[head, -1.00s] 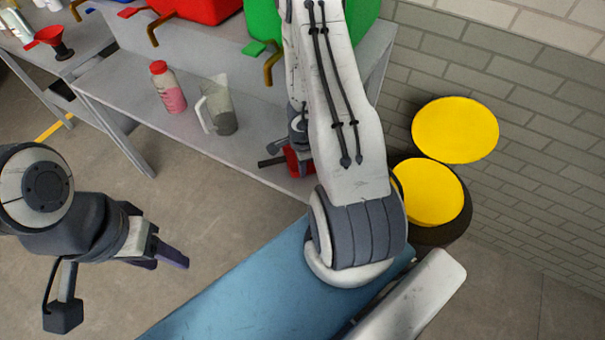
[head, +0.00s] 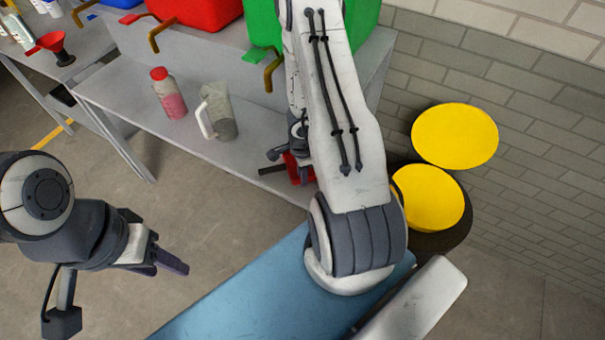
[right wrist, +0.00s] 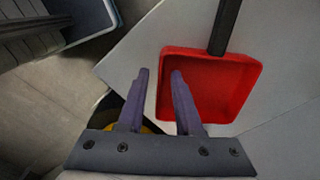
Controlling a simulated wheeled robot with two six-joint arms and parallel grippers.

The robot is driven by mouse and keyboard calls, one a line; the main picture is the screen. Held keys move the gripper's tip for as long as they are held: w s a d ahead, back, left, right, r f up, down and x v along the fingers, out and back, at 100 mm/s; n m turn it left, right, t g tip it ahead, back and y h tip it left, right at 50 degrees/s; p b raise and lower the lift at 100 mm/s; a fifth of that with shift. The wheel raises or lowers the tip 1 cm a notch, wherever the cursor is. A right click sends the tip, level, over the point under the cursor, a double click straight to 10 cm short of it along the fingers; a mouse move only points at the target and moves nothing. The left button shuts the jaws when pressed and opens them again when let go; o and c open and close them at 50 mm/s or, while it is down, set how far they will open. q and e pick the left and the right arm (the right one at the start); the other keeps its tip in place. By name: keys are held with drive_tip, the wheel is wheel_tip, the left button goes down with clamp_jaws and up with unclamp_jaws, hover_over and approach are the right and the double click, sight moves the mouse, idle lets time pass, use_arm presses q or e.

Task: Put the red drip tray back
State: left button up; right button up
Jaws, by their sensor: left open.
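The red drip tray (right wrist: 213,82) is a shallow, square-sided tray in the right wrist view, over a pale surface. A dark bar (right wrist: 225,25) reaches over its far edge. In the head view only a bit of the red tray (head: 292,172) shows by the lower shelf's front edge, mostly behind my right arm. My right gripper (right wrist: 160,75) is open, its two purple fingers apart at the tray's left wall: one over the tray, one outside it. I cannot tell whether they touch it. My left gripper (head: 172,266) is open and empty over the floor at left.
The grey lower shelf (head: 235,165) bears a pink-filled bottle (head: 170,95) and a clear jug (head: 217,112). Red (head: 197,10) and green (head: 262,25) containers with taps stand above. Yellow-topped drums (head: 454,136) are at right by the brick wall. A blue panel (head: 245,290) lies in front.

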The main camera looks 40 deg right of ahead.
wheel_tip(320, 180, up, 12)
drive_tip(key=f+p, duration=0.1)
drive_tip(key=p, duration=1)
drive_tip(key=w+a+r+n+t+y, duration=0.1)
drive_tip(key=w+a+r+n+t, duration=0.1)
drive_tip(key=w+a+r+n, duration=0.6)
drive_tip(key=s+a+r+n+y, duration=0.1)
drive_tip(key=s+a+r+n, duration=0.15)
drive_tip(key=a+r, duration=0.4)
drive_tip(key=s+a+r+n+y, duration=0.1)
drive_tip(key=a+r+n, duration=0.25)
drive_tip(key=a, duration=0.55)
drive_tip(key=s+a+r+n+g, duration=0.2)
drive_tip(key=s+a+r+n, duration=0.5)
drive_tip(key=s, duration=0.1)
drive_tip(key=s+d+r+n+h, duration=0.2)
drive_tip(key=s+r+n, duration=0.3)
drive_tip(key=s+n, duration=0.3)
drive_tip(key=s, duration=0.3)
drive_tip(key=shift+s+r+n, duration=0.25)
drive_tip(key=shift+n, duration=0.15)
drive_tip(key=shift+f+b, duration=0.1)
drive_tip(key=shift+b, duration=0.2)
